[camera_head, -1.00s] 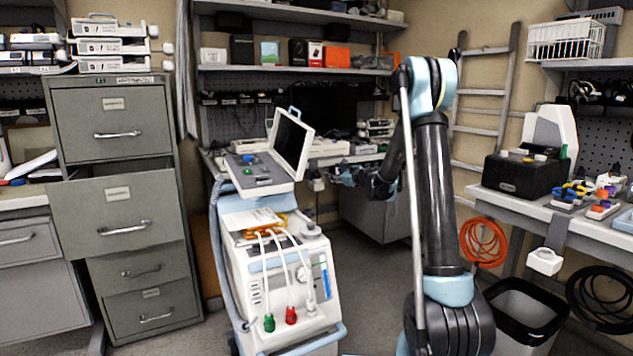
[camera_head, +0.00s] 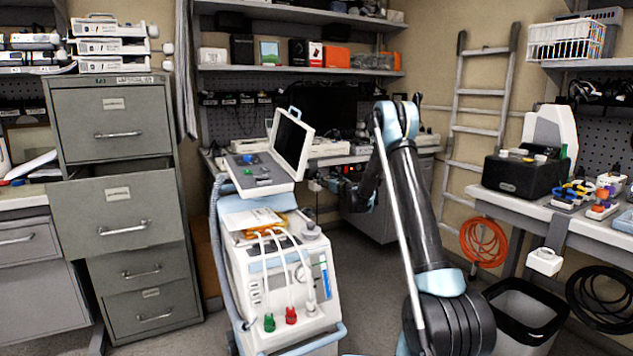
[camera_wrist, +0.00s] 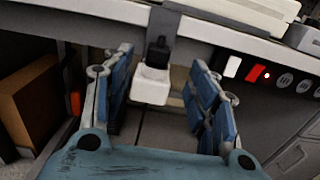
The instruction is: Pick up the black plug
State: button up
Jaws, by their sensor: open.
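The black plug (camera_wrist: 158,52) shows in the wrist view, upright in the top of a white socket box (camera_wrist: 152,86) at the bench's front edge. My gripper (camera_wrist: 160,68) is open, with one blue finger pad to each side of the plug and box in the picture. I see no contact, and the depth between fingertips and plug is hard to judge. In the head view the white box (camera_head: 314,186) is small, below the back bench edge, with my gripper close by on its right. The plug is too small there to tell clearly.
The white medical cart (camera_head: 285,270) with a tilted screen stands left of my arm. A grey cabinet (camera_wrist: 290,140) is below the bench at right, and a brown box (camera_wrist: 35,103) is at left. A black bin (camera_head: 525,310) stands right of my arm.

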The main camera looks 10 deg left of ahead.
aim_at(317, 172)
jog(key=x, duration=1)
jog(key=shift+w+a, duration=0.2)
jog(key=shift+a, duration=0.05)
grip_shut()
